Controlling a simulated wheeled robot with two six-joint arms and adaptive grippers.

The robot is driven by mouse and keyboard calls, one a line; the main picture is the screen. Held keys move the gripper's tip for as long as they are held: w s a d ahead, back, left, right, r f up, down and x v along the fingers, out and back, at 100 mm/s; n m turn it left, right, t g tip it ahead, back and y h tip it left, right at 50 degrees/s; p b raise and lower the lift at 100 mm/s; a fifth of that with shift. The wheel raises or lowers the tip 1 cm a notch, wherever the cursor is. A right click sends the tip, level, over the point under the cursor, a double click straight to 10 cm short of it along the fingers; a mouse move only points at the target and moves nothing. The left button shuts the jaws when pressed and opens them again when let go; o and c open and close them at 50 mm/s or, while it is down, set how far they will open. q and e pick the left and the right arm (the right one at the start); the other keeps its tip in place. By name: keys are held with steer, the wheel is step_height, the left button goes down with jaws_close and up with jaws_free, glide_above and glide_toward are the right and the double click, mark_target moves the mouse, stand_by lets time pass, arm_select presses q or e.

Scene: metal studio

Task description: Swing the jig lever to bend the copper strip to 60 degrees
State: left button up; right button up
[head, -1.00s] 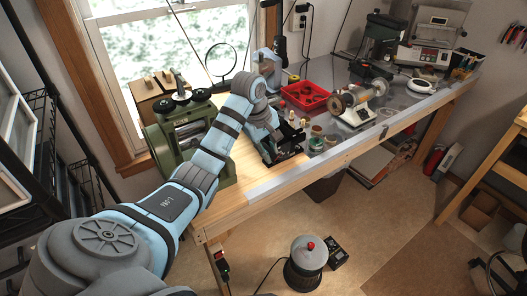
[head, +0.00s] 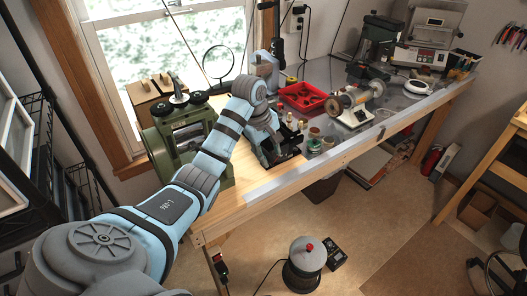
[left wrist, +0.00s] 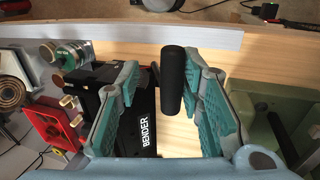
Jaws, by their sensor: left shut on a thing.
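The black jig (left wrist: 148,122), marked BENDER, stands on the wooden bench; it also shows in the head view (head: 284,156), partly behind my left wrist. Its lever has a black cylindrical handle (left wrist: 172,78). My left gripper (left wrist: 163,68), with teal-padded fingers, is shut on this handle, one finger on each side. In the head view the left gripper (head: 267,149) is at the jig's left side, its fingertips hard to make out. I cannot make out the copper strip or its bend angle. My right gripper is not in view.
A green machine (head: 165,150) stands left of the jig. A red tray (head: 303,97), small jars (head: 315,141) and a grinder-like machine (head: 354,107) stand to its right. The bench's front edge with a metal strip (left wrist: 215,38) is close. Bare wood (head: 235,203) lies in front.

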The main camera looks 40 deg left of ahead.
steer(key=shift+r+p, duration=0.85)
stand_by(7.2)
